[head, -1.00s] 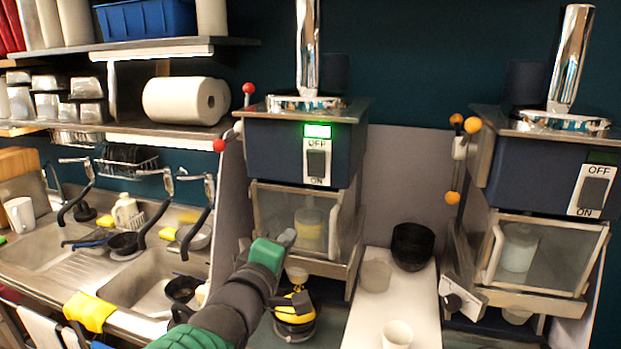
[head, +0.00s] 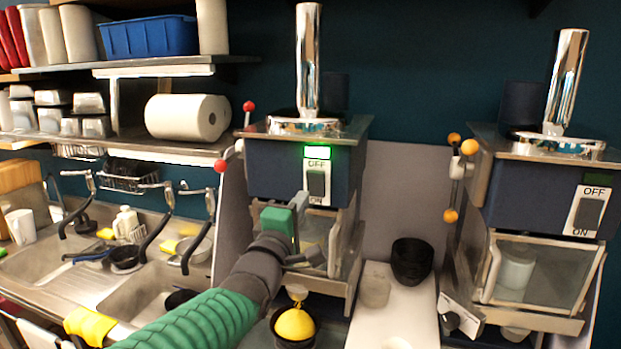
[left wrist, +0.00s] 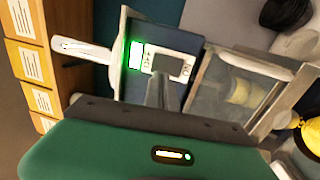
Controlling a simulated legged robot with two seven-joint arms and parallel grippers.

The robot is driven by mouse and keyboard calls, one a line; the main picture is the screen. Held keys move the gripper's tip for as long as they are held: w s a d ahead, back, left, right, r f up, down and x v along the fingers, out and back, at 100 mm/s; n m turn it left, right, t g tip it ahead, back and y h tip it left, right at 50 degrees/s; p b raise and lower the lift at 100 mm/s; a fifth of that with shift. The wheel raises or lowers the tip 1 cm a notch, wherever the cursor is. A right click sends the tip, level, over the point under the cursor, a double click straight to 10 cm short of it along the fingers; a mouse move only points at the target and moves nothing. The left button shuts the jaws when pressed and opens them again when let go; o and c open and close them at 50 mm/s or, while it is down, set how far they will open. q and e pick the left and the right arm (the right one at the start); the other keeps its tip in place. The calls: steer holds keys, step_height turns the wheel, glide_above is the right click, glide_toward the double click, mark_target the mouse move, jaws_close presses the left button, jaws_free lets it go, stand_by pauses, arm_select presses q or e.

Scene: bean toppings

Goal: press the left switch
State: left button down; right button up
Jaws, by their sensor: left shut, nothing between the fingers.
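The left switch (head: 316,183) is a dark rocker on a white OFF/ON plate on the front of the left blue machine (head: 268,170). A green display (head: 317,152) glows above it. My left gripper (head: 302,203) is shut and empty, with its fingertips just left of and below the rocker, beside the ON end. In the left wrist view, the gripper finger (left wrist: 160,92) points at the switch (left wrist: 167,65) and overlaps the plate's lower edge. I cannot tell whether the tip touches it. My right gripper is not in view.
A second machine with its own switch (head: 588,212) stands at the right, its display dark. A white board (head: 400,305) with a black bowl (head: 412,262) lies between the machines. A yellow mound (head: 295,323) sits below the left machine. Sinks are at the left.

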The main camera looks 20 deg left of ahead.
mark_target(315, 180)
arm_select(q)
steer(key=w+p, duration=0.1)
steer(key=w, duration=0.1)
steer(key=w+p, duration=0.1)
steer(key=w, duration=0.1)
steer(key=w+r+p, duration=0.1)
steer(key=w, duration=0.1)
steer(key=shift+w+d, duration=0.1)
steer(key=shift+w, duration=0.3)
steer(key=shift+w+r+p, duration=0.1)
steer(key=shift+r+p, duration=0.1)
steer(key=shift+p, duration=0.2)
steer(key=shift+f, duration=0.1)
